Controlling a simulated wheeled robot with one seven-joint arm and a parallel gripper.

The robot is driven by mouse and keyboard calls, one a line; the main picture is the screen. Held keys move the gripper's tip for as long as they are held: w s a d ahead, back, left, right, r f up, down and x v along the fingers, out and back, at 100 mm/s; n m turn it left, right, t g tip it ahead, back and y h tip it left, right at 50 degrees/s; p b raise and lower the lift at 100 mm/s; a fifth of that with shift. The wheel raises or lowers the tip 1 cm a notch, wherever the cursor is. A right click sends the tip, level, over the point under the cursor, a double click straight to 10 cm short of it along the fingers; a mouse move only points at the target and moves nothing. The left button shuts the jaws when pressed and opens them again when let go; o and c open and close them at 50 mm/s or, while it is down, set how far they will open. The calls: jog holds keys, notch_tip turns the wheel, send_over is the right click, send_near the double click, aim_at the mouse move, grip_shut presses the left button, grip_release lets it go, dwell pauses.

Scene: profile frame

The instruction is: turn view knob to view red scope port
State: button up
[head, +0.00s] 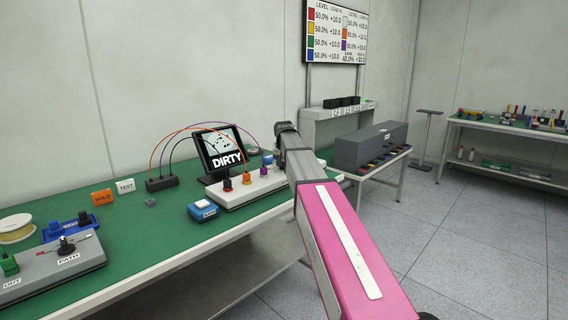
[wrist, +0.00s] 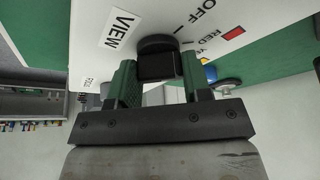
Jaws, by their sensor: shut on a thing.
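The black view knob (wrist: 157,62) sits on a white panel (wrist: 100,55) beside a VIEW label (wrist: 121,29). My gripper (wrist: 160,82) has its two green fingers on either side of the knob and is shut on it. The panel shows OFF and RED markings, with a red square (wrist: 234,33) beside RED. I cannot tell which marking the knob points to. In the head view, the white scope box (head: 222,198) carries a red port (head: 227,185), with orange and purple ports to its right. The knob and fingertips are hidden behind my arm there.
A monitor (head: 222,150) reading DIRTY stands behind the scope box. Thin cables arch from a black block (head: 161,184) to the ports. A blue-topped box (head: 203,210) sits at the front left of the scope box. A grey PATH box (head: 55,268) is at far left.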

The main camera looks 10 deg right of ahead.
jog(key=o, duration=0.9)
jog(key=v, duration=1.1)
jog(key=shift+f, duration=0.1)
